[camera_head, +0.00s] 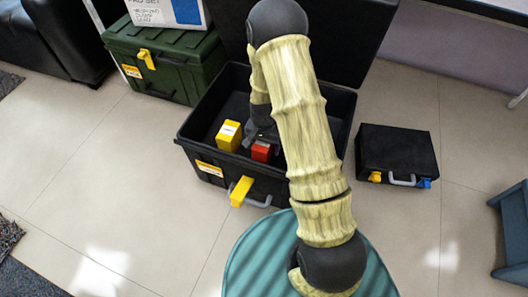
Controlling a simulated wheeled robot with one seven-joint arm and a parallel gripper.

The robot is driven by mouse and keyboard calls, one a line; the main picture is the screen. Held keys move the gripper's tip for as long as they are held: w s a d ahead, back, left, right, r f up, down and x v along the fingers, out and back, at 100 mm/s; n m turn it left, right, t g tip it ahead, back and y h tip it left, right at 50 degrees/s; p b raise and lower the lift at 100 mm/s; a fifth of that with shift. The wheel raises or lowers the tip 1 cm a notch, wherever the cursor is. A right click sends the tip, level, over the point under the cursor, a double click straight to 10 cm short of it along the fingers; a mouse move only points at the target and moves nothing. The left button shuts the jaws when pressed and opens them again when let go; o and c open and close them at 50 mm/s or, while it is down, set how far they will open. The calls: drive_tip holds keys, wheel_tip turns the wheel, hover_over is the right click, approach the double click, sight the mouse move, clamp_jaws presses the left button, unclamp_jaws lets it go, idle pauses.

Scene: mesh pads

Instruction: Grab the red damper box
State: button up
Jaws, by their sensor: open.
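The red damper box (261,152) sits inside the open black case, near its front wall. My gripper (260,138) is inside the case, just behind and above the red box, and looks open. My arm covers part of it, and I cannot tell whether its fingers touch the box. A yellow box (228,136) with a pale label stands left of the red box. The right part of the case interior is hidden behind my arm.
The black case (190,151) has its lid raised at the back and a yellow latch in front. A green case (167,68) stands behind left. A small closed black case (396,150) lies on the right. A blue-grey object (513,232) is at the right edge.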

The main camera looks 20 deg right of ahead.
drive_tip(key=shift+c, duration=0.3)
drive_tip(key=c, duration=1.1)
drive_tip(key=shift+r, duration=0.1)
wheel_tip(320, 180, up, 10)
drive_tip(key=p, duration=0.6)
drive_tip(key=shift+f+p, duration=0.2)
drive_tip(key=shift+p, duration=0.2)
drive_tip(key=shift+r, duration=0.2)
